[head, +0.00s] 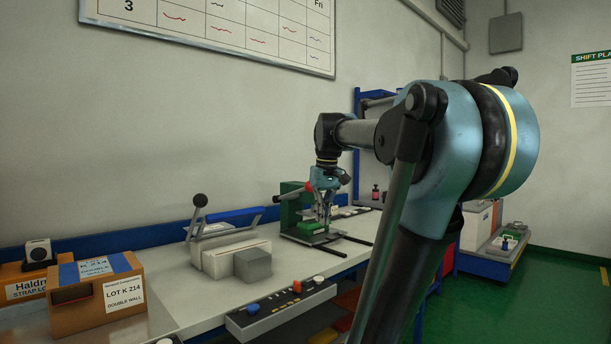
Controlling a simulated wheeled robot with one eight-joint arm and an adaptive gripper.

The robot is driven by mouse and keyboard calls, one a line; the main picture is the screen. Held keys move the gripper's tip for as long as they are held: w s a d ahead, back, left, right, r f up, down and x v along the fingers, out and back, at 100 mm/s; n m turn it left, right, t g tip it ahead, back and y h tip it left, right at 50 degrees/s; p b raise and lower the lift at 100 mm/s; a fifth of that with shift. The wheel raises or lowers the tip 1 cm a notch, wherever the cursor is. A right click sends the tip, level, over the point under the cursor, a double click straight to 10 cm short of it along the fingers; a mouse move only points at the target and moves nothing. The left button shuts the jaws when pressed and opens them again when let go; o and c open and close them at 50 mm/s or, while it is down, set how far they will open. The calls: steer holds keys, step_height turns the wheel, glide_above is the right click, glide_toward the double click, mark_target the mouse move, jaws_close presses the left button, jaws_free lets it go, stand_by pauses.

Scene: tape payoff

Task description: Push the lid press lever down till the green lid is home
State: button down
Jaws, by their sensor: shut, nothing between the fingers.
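The lid press (292,208) is a green stand with a dark base, on the bench right of centre. Its lever (290,193) has a red end by my gripper and a pale length slanting down to the left. A green lid (312,226) shows low in the press, small and partly hidden. I cannot tell how far down it sits. My gripper (326,217) points down at the press, shut and empty, close to the lever's red end. I cannot tell whether they touch.
Left of the press stand a device with a black-knobbed lever (199,202) and a grey block (253,265). A button panel (280,305) runs along the bench's front edge. A cardboard box (95,297) is at far left. Bare bench (170,280) lies between.

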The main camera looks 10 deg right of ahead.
steer(key=w+a+r+n+g, duration=0.1)
steer(key=w+a+r+n, duration=0.1)
steer(key=w+r, duration=2.1)
steer(key=shift+w+a+r+n+y, duration=0.2)
steer(key=shift+r+n+y, duration=0.1)
steer(key=shift+r+n, duration=0.6)
steer(key=shift+f, duration=0.2)
steer(key=f, duration=0.8)
steer(key=s+f, duration=0.1)
steer(key=f, duration=0.3)
steer(key=shift+s+d+f, duration=0.15)
steer(key=shift+f, duration=0.25)
steer(key=shift+s, duration=0.1)
